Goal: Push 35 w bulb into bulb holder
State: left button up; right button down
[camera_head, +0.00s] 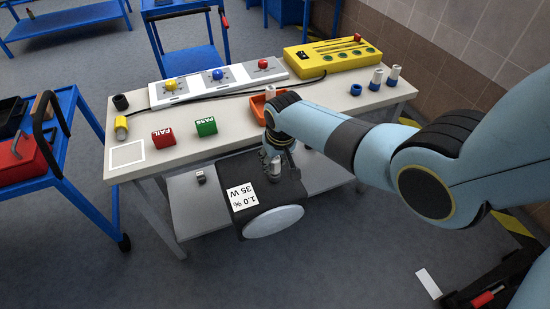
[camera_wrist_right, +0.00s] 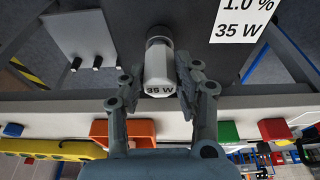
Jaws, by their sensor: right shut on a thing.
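The bulb's far end meets a round fitting, the bulb holder (camera_wrist_right: 159,32), on the dark housing. How deep it sits I cannot tell. In the head view, the housing (camera_head: 290,187) carries a white label reading "1.0 % 35 W" (camera_head: 242,196) and a pale round front (camera_head: 273,221). My right gripper (camera_head: 272,163) is over its top, largely hiding the bulb. My left gripper is not in view.
The bench (camera_head: 190,151) holds red FAIL (camera_head: 163,137) and green PASS (camera_head: 206,126) blocks, an orange bin (camera_head: 258,110), a yellow panel (camera_head: 320,60) and two white-and-blue cylinders (camera_head: 376,79). The housing is at the bench's front edge. A blue cart (camera_head: 85,203) stands left.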

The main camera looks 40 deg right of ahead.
jog(key=shift+f+b, duration=0.4)
jog(key=shift+f, duration=0.15)
jog(key=c, duration=0.9)
grip_release()
jog(key=v, duration=1.2)
